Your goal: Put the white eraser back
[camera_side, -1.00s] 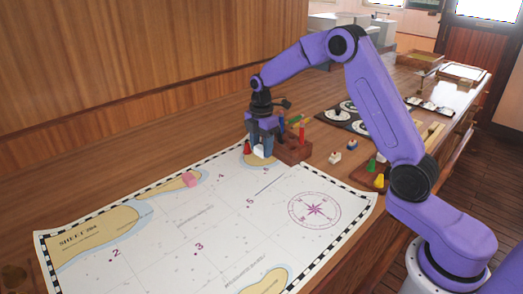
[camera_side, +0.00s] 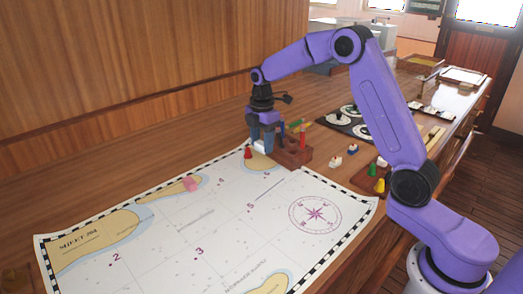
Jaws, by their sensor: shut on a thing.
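My gripper (camera_side: 262,146) points down at the far edge of the chart, shut on the white eraser (camera_side: 260,147). The eraser shows as a small pale block between the fingertips, partly hidden by them. I cannot tell whether it touches the surface below. A brown wooden holder block (camera_side: 294,156) with holes stands just right of the gripper, with a red upright piece (camera_side: 303,134) in it.
A red cone (camera_side: 248,153) stands close left of the gripper. A pink block (camera_side: 191,184) lies on the chart (camera_side: 170,240). The chart's middle is mostly clear.

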